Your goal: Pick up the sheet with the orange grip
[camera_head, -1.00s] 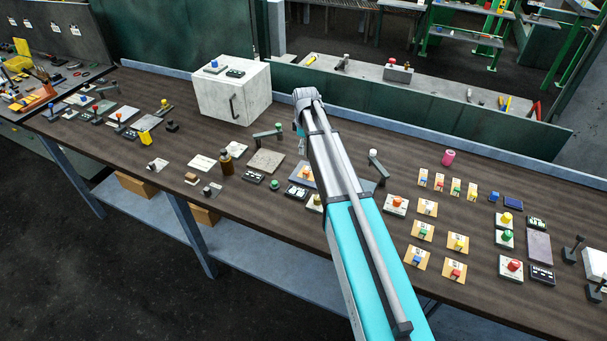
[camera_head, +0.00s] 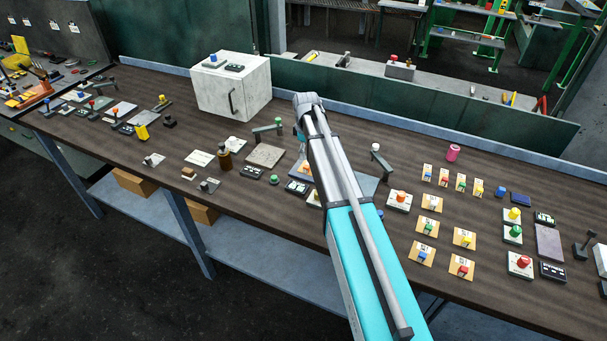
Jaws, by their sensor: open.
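Several small tan sheets with coloured grips lie on the right part of the dark bench. One sheet (camera_head: 431,203) has a grip that looks pale or orange; its exact colour is too small to tell. A white plate (camera_head: 399,201) with an orange-red knob lies just left of it. Another sheet with an orange part (camera_head: 305,168) is partly covered by my arm. My arm reaches up over the middle of the bench. My gripper is hidden behind the arm, so its jaws do not show.
A white cabinet (camera_head: 231,88) stands at the bench's back. A pink cylinder (camera_head: 453,153) stands behind the sheets. A low rail runs along the back edge.

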